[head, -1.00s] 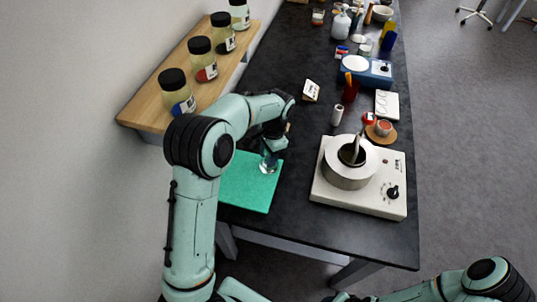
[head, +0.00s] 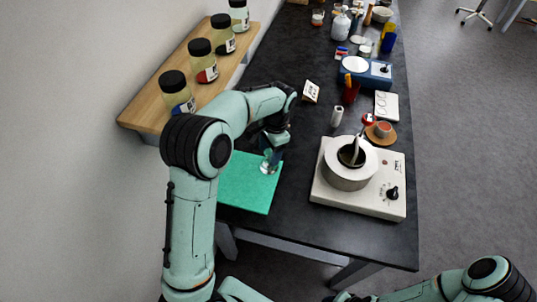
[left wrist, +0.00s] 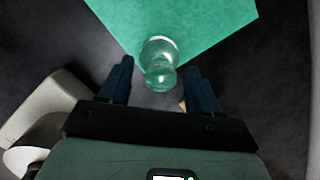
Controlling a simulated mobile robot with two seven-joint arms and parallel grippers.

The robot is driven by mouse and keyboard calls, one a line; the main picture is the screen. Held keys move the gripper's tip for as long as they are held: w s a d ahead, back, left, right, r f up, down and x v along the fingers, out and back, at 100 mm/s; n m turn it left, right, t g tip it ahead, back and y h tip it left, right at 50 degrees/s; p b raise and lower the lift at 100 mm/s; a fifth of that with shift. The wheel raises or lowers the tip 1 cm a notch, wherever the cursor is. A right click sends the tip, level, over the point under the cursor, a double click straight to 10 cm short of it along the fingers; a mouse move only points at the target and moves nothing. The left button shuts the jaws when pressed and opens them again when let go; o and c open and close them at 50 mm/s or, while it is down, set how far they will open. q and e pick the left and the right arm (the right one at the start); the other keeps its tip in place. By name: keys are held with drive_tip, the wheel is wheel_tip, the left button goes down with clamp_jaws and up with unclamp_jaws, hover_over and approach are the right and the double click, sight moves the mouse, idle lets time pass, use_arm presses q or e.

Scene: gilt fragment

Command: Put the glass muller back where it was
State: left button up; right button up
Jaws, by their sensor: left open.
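The glass muller (head: 268,163) is clear and stands on the green mat (head: 243,183), near the mat's far right corner. In the left wrist view the muller (left wrist: 159,62) stands at the mat's (left wrist: 200,18) corner, its rounded knob toward the camera. My left gripper (head: 272,152) is at the muller. In the left wrist view its two fingers (left wrist: 159,82) are open, one on each side of the muller's knob, with gaps between. The head view partly hides the muller behind the gripper. My right gripper is not in view; only part of my right arm shows at the bottom right.
A hotplate (head: 331,197) with a round metal pot (head: 345,173) stands right of the mat. A wooden shelf (head: 150,112) with several black-lidded jars is on the left wall. A small card (head: 311,92) and a white cylinder (head: 337,116) stand beyond. Dark bench top is clear between mat and hotplate.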

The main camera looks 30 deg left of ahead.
use_arm(q)
drive_tip(key=r, duration=0.2)
drive_tip(key=w+r, duration=0.1)
drive_tip(key=r, duration=0.2)
drive_tip(key=r+p, duration=0.1)
drive_tip(key=r, duration=0.2)
drive_tip(key=shift+w+d+r, duration=0.2)
drive_tip(key=shift+d, duration=0.15)
drive_tip(key=shift+s+r, duration=0.1)
drive_tip(key=shift+r, duration=0.35)
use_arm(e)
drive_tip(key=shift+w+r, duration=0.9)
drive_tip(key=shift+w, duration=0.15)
